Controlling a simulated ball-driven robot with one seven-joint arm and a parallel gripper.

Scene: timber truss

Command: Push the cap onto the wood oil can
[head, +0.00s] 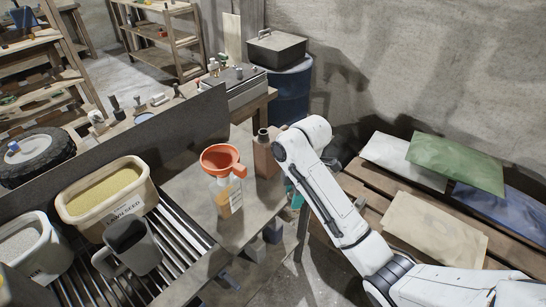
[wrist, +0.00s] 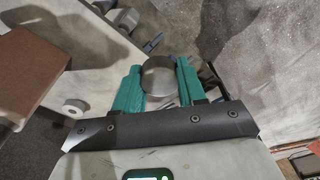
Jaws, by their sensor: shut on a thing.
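My gripper (wrist: 158,84) has its teal fingers closed on the two sides of a round grey cap (wrist: 159,72). In the head view the gripper (head: 295,194) is mostly hidden behind my white arm, and the cap cannot be made out there. A brown can (head: 265,158), which looks like the wood oil can, stands upright on the bench with a dark neck on top. Its label cannot be read. A brown block-like body, apparently the same can (wrist: 42,52), shows at the left of the wrist view. The cap is apart from it, to its right.
A bottle (head: 229,198) with an orange funnel (head: 222,158) stands left of the can. A lawn seed tub (head: 103,216) and a grey jug (head: 133,249) stand on slats further left. A dark upright panel (head: 150,143) runs behind them. Sacks (head: 435,228) lie on a pallet at right.

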